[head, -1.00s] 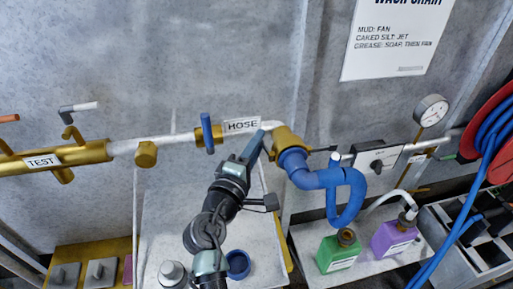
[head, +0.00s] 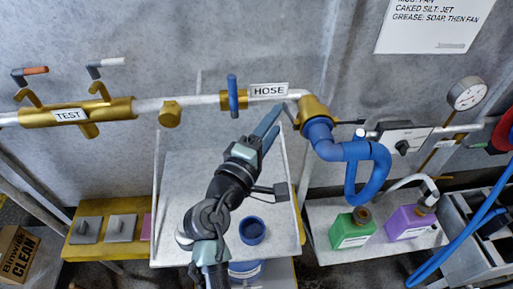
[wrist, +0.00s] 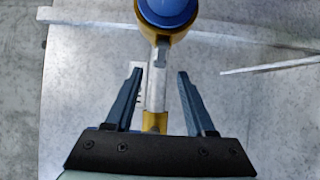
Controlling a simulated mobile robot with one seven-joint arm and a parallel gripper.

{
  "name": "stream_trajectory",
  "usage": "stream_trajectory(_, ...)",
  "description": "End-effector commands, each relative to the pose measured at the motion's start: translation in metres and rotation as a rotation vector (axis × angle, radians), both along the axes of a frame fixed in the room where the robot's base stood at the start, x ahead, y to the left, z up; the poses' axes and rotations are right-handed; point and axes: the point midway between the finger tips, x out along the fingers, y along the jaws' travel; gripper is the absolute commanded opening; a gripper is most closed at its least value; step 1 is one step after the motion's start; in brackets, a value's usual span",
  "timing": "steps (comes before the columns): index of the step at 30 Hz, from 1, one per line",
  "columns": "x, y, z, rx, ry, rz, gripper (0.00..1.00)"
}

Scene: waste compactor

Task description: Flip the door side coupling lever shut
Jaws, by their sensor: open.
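A brass coupling (head: 313,112) at the right end of the grey pipe joins a looped blue hose (head: 372,165). A thin grey lever (head: 289,115) sticks out at its left, and a dark-ended lever (head: 350,122) at its right. I cannot tell which is the door side one. My gripper (head: 275,118) is open and empty, just left of the coupling and below the HOSE label (head: 268,90). In the wrist view, the open fingers (wrist: 158,72) appear either side of the grey pipe (wrist: 156,95), below the blue-and-brass coupling (wrist: 166,30); contact is not visible.
A blue-handled valve (head: 233,95) stands left of the label. The brass TEST fitting (head: 75,115) is at far left. Green (head: 352,229) and purple (head: 410,221) bottles stand on a shelf at right.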

Motion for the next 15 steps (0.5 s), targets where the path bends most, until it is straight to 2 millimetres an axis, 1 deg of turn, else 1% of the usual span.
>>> stream_trajectory(1, -0.011, 0.005, -0.004, 0.001, 0.002, 0.003, 0.55)
stream_trajectory(6, -0.043, 0.019, -0.003, 0.000, 0.001, 0.002, 0.55)
stream_trajectory(10, -0.061, 0.026, -0.002, -0.001, 0.000, 0.001, 0.55)
stream_trajectory(15, -0.073, 0.030, 0.000, 0.000, 0.000, 0.000, 0.55)
